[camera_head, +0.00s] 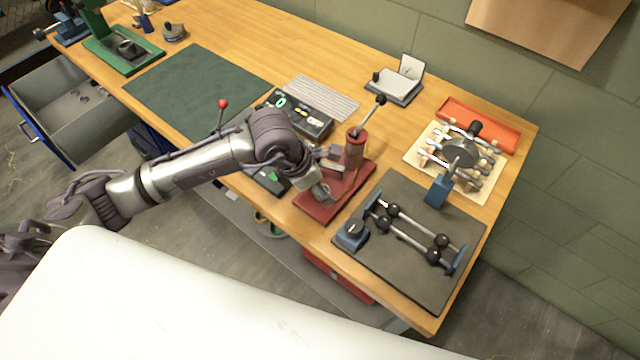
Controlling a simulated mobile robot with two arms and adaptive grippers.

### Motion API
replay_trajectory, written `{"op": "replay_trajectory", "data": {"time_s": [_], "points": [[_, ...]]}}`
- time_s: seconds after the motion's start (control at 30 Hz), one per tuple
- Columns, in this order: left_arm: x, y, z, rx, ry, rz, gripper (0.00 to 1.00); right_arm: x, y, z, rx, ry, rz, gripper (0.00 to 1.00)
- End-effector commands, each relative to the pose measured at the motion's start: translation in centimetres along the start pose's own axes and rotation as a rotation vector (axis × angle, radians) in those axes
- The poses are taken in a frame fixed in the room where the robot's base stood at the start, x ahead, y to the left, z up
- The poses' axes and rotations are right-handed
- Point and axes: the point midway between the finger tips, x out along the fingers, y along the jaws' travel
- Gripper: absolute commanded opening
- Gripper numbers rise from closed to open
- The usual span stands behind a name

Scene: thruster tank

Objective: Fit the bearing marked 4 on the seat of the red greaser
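The red greaser (355,153) stands near the front edge of the wooden bench, with a red base plate, an upright red column and a black-knobbed lever tilted up to the right. My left gripper (318,178) is over the greaser's base, just left of the column, and covers part of it. A small grey round part (321,193) shows at the fingertips, low over the base. I cannot tell whether it is a bearing in the fingers or the greaser's seat. No mark 4 is readable, and finger opening is unclear. My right gripper is not in view.
A dark mat with a blue-ended rod fixture (410,228) lies right of the greaser. A black case (300,118) with small parts is behind my forearm. A red-knobbed lever (222,104) stands beyond my arm. The green mat (197,88) is bare.

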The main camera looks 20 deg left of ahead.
Motion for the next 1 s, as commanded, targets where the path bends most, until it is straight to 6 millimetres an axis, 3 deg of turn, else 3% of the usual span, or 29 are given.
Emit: {"op": "replay_trajectory", "data": {"time_s": [0.3, 0.43, 0.8, 1.0], "points": [[0.0, 0.0, 0.0, 0.0, 0.0, 0.0, 0.65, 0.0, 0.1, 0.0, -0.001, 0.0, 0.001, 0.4], [-0.9, 0.1, 0.1, 0.0, -0.001, 0.001, 0.65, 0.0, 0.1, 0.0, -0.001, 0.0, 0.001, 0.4], [-8.3, 0.1, 0.1, 0.002, -0.002, 0.004, 0.65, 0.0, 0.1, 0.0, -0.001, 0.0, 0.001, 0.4], [-11.2, 0.1, 0.0, 0.0, -0.002, 0.003, 0.65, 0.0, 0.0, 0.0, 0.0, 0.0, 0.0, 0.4]]}}
